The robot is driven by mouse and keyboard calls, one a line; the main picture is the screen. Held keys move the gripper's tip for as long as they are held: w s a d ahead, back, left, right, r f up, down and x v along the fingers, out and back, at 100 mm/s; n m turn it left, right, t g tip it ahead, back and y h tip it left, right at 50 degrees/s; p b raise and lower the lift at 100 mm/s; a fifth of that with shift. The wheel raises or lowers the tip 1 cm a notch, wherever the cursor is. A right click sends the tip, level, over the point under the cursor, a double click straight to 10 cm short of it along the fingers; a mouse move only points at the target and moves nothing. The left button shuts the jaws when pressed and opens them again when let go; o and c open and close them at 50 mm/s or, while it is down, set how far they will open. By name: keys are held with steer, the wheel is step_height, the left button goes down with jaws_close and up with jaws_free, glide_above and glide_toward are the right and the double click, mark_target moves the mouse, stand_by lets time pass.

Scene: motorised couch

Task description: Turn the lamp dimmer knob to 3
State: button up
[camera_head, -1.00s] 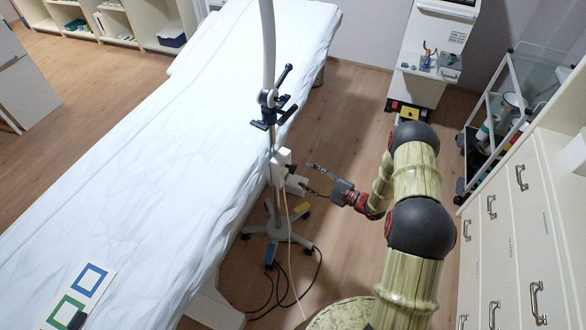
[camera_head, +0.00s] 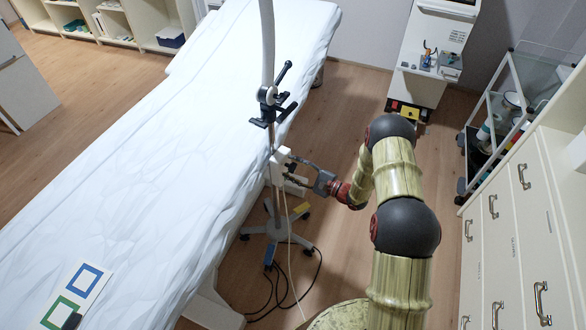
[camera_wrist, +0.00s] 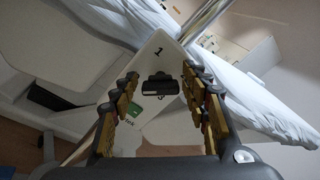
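The lamp's white dimmer box (camera_head: 281,158) is fixed on the lamp pole beside the couch. In the wrist view the white box face (camera_wrist: 158,62) carries a "1" near its top corner, a black dimmer knob (camera_wrist: 160,88) and a green mark at lower left. My gripper (camera_head: 296,170) is at the right side of the box. In the wrist view my gripper (camera_wrist: 163,86) is open, with its fingers on either side of the knob and apart from it.
The couch (camera_head: 150,150) with its white sheet lies left of the lamp. The lamp's wheeled base (camera_head: 278,228) and loose black cables (camera_head: 290,285) are on the floor below. A drawer cabinet (camera_head: 510,240) and a glass trolley (camera_head: 500,120) stand at right.

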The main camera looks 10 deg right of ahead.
steer(key=c, duration=1)
